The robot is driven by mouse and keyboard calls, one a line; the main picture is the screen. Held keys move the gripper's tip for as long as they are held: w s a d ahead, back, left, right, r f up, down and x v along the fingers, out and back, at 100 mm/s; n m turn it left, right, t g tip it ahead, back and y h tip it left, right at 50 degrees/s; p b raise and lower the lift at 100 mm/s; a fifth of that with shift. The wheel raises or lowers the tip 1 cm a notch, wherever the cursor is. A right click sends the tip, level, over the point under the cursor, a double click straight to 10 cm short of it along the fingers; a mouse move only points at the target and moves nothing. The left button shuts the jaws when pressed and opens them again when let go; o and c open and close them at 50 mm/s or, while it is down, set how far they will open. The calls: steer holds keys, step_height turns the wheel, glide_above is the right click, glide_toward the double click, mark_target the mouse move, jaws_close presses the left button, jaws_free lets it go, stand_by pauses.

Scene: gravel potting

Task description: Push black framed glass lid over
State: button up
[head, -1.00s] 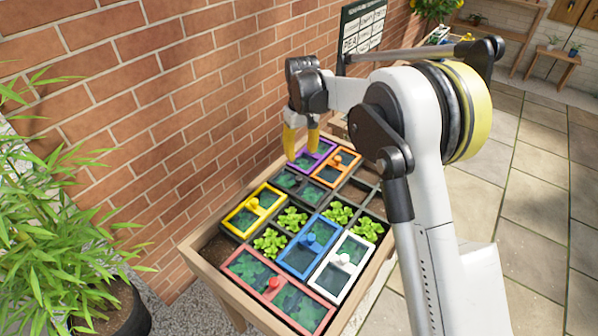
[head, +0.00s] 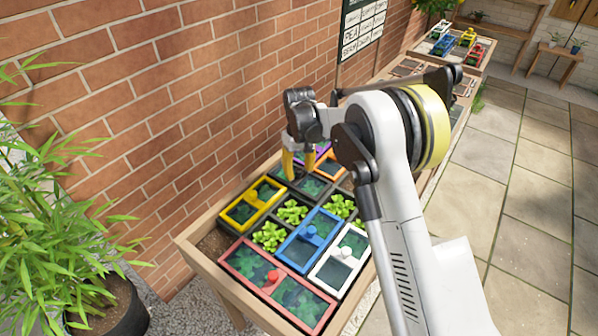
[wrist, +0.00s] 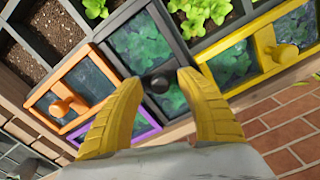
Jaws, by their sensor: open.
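The black framed glass lid (wrist: 171,27) lies in the middle of the wrist view, with leaves showing through its panes and a round black knob (wrist: 159,81) on its crossbar. In the head view the lid (head: 311,187) is partly hidden behind my gripper. My gripper (wrist: 160,80) is open and empty, its two yellow fingers standing on either side of the knob. I cannot tell whether they touch it. In the head view my gripper (head: 299,167) is low over the far part of the planter.
An orange lid (wrist: 53,91) and a purple lid (wrist: 150,127) lie close beside the black one, with a yellow lid (wrist: 205,73) on the other side. Blue (head: 283,247), white (head: 315,274) and red (head: 225,264) lids lie nearer. A brick wall (head: 150,130) runs along the planter.

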jaws_close()
steer(key=s+d, duration=0.4)
steer(key=d, duration=0.2)
steer(key=s+d, duration=0.4)
steer(key=d, duration=0.1)
steer(key=s+d, duration=0.4)
steer(key=d, duration=0.2)
steer(key=shift+d+b, duration=0.3)
steer(key=shift+d, duration=0.05)
jaws_free()
steer(key=shift+d, duration=0.15)
steer(key=shift+r, duration=0.1)
steer(key=shift+r, duration=0.3)
step_height(320, 180, up, 11)
steer(key=shift+r, duration=0.15)
